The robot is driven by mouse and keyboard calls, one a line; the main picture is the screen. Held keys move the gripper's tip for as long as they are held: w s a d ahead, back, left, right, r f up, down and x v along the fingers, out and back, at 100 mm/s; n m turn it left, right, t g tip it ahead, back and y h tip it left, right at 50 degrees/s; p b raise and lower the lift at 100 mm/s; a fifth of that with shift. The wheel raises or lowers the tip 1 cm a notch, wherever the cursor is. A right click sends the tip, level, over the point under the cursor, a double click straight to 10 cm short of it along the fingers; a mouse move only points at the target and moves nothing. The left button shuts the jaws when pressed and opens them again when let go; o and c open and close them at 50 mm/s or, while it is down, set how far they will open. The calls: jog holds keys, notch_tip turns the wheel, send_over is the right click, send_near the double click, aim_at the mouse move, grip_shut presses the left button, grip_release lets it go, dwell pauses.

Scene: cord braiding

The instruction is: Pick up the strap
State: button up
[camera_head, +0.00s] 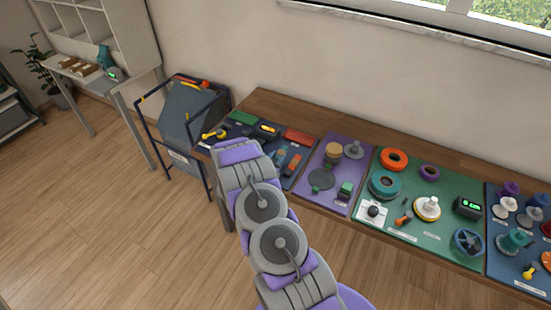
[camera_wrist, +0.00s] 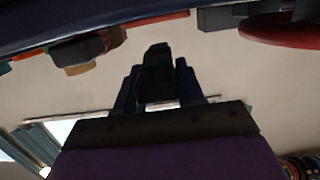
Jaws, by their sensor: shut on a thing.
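My gripper (camera_wrist: 157,72) shows in the wrist view as dark fingers beyond a purple wrist part. It is shut on a dark piece (camera_wrist: 157,84) between the fingers. I cannot tell from its shape whether this is the strap. No strap can be picked out clearly in either view. In the head view my grey and purple arm reaches toward the left end of the workbench and hides the gripper and what it holds.
A wooden workbench (camera_head: 270,103) runs along the wall, with a blue mat (camera_head: 240,131), purple mat (camera_head: 341,202) and green mat (camera_head: 381,165) bearing tools and discs. A dark framed cart (camera_head: 184,115) stands left of it. The floor (camera_head: 100,220) at left is clear.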

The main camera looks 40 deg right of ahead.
jog(key=s+a, duration=0.3)
jog(key=s, duration=0.3)
jog(key=s+a+r+p, duration=0.1)
jog(key=s+a, duration=0.1)
jog(key=s, duration=0.5)
jog(key=shift+s+a+r+p, duration=0.2)
jog(key=shift+a+p, duration=0.1)
jog(key=shift+a, duration=0.1)
